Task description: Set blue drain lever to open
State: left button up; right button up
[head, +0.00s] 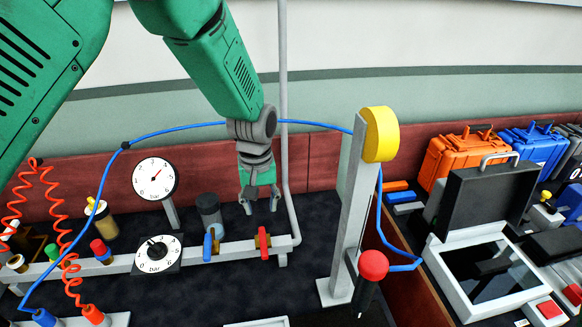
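The blue lever (208,246) stands upright across the grey horizontal pipe (235,250), left of a similar upright red lever (264,243). My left gripper (262,207) hangs pointing down above the pipe, with its fingers apart and nothing between them. It shows just above the red lever and to the upper right of the blue lever, apart from both in the picture; its depth relative to them is hard to tell. My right gripper is out of view.
A grey cylinder (208,212) stands behind the blue lever. Two dial gauges (154,178) are to the left. A grey post (350,210) with a yellow cap (381,134) and a red-knobbed lever (373,265) stand right. A vertical pipe (285,150) rises just right of my gripper.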

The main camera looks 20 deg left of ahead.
aim_at(209, 242)
jog(key=k, duration=1)
